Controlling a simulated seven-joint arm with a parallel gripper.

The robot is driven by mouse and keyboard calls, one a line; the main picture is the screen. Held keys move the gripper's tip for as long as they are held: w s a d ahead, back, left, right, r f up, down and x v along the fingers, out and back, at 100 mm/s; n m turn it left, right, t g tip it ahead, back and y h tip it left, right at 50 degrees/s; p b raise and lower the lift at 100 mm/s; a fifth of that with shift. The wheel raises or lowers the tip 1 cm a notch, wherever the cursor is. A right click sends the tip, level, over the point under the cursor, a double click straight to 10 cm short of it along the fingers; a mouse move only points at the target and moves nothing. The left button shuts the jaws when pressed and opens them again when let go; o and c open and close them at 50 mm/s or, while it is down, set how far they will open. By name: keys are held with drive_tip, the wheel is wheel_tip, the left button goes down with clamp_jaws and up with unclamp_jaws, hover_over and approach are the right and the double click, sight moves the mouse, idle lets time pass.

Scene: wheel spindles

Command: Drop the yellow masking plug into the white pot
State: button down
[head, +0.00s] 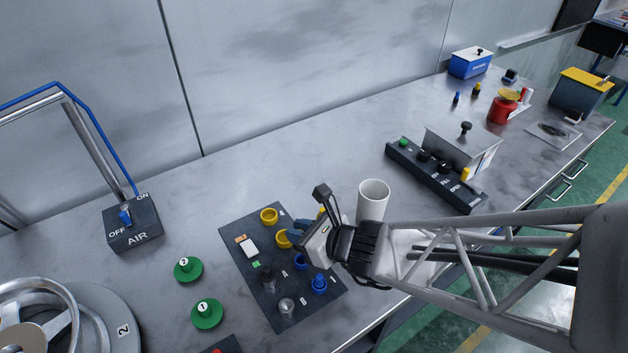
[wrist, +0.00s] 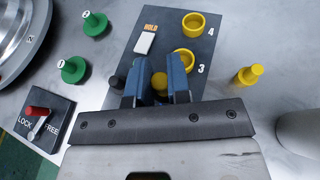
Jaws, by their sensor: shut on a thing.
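My gripper (head: 297,229) is low over the dark numbered board (head: 235,231). In the wrist view its two blue fingers (wrist: 161,78) are shut on a yellow plug (wrist: 160,86), of which only a rounded part shows between them. Its lower end is hidden, so I cannot tell whether it still touches the board. Another yellow plug (wrist: 250,75) stands on the bench just right of the board, partly visible behind my gripper in the head view (head: 322,212). The white pot (head: 373,201) stands upright to the right of my gripper; its side shows in the wrist view (wrist: 298,132).
Yellow cups (head: 269,215) sit on the board, with blue (head: 319,284), black (head: 266,274) and clear (head: 287,306) pieces nearby. Green plugs (head: 188,269) stand to the left. A black control strip (head: 436,176) lies beyond the pot.

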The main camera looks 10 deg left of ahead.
drive_tip(key=w+d+r, duration=1.4)
drive_tip(key=w+d, duration=0.1)
drive_tip(key=d, duration=0.1)
drive_tip(key=shift+w+r, duration=0.2)
drive_tip(key=shift+r, duration=0.2)
drive_tip(key=shift+a+f, duration=0.1)
drive_tip(key=shift+f, duration=2.9)
drive_tip(key=c, duration=1)
unclamp_jaws()
